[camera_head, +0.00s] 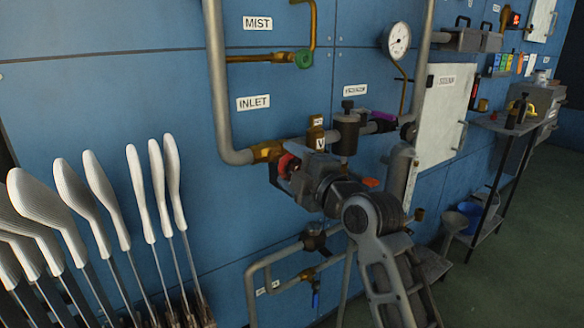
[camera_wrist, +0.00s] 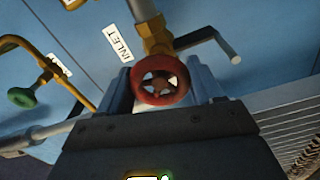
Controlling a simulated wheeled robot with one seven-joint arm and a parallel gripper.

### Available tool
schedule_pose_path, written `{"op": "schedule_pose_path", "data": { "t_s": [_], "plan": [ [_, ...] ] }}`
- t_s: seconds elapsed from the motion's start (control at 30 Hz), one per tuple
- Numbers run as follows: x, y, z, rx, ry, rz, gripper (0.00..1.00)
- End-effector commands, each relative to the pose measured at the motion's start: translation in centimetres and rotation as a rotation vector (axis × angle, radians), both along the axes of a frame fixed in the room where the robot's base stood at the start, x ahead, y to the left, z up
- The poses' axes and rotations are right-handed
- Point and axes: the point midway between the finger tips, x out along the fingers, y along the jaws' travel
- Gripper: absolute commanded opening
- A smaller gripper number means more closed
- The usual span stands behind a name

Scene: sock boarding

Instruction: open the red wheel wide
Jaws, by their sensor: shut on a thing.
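The red wheel (camera_wrist: 160,80) is a small spoked handwheel on a brass valve (camera_wrist: 155,38) in the pipe beside the INLET label. In the head view the red wheel (camera_head: 288,165) shows only in part, behind my gripper (camera_head: 292,178). In the wrist view my gripper (camera_wrist: 163,85) has one finger on each side of the wheel and is shut on it. The exact contact of the fingertips with the rim is partly hidden.
A green wheel (camera_head: 303,59) sits on the thin MIST pipe above. A gauge (camera_head: 397,40) and a dark cylindrical fitting (camera_head: 347,130) stand to the right. Several white sock boards (camera_head: 100,195) rise at the left. Lower pipes (camera_head: 270,265) run under my arm.

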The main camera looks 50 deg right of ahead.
Motion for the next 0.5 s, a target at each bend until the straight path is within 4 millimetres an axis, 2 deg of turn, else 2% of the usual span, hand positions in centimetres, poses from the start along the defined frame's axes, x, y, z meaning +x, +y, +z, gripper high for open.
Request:
{"op": "schedule_pose_path", "data": {
  "t_s": [0.4,0.43,0.5],
  "plan": [
    [-0.05,-0.11,-0.38,-0.007,0.011,-0.002,0.35],
    [-0.04,-0.11,-0.38,-0.007,0.011,-0.002,0.68],
    [-0.04,-0.1,-0.33,-0.007,0.01,-0.002,0.75]
  ]
}}
